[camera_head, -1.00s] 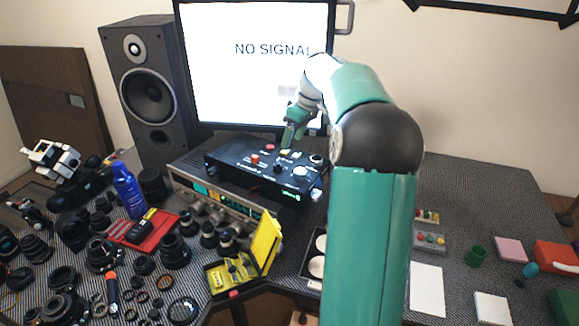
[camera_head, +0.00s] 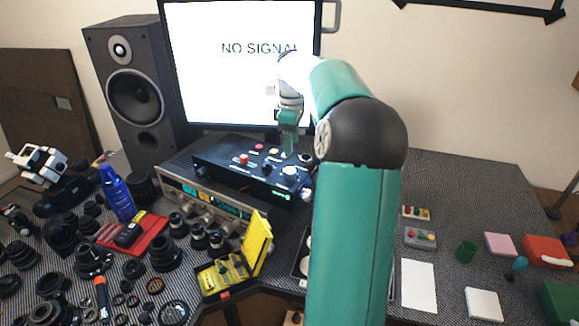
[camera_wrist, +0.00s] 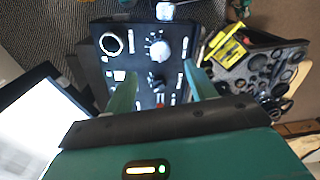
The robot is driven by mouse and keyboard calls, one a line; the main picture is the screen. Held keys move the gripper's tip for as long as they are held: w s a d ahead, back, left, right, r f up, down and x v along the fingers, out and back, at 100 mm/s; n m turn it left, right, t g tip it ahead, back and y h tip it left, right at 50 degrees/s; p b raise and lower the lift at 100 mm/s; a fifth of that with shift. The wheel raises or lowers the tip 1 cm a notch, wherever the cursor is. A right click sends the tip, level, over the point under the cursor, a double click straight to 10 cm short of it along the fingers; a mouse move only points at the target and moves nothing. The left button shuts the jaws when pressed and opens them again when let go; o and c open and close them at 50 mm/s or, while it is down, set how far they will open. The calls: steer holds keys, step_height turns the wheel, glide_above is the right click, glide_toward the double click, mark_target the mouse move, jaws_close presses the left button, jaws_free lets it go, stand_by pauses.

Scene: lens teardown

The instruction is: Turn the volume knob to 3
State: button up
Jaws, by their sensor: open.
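A black control box (camera_head: 222,172) sits on a silver receiver in front of the monitor. On its top is a white round knob (camera_head: 290,170), which also shows in the wrist view (camera_wrist: 158,48) with dial marks around it. A smaller black knob (camera_wrist: 157,82) lies below it in that view. I cannot read the labels, so which one is the volume knob and its setting are unclear. My gripper (camera_head: 287,153) points down over the box's right part, close above it. In the wrist view my gripper (camera_wrist: 163,84) is open, its fingers on either side of the black knob, with nothing held.
The receiver (camera_head: 190,185) has knobs along its front. A speaker (camera_head: 137,95) and a lit monitor (camera_head: 240,60) stand behind. A yellow case (camera_head: 258,243) is in front of the box. Lens parts crowd the left; the table's back right is clear.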

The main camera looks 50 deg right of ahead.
mark_target(291, 170)
step_height(291, 170, down, 9)
steer(key=shift+f, duration=0.1)
steer(key=shift+w, duration=0.1)
steer(key=c, duration=1)
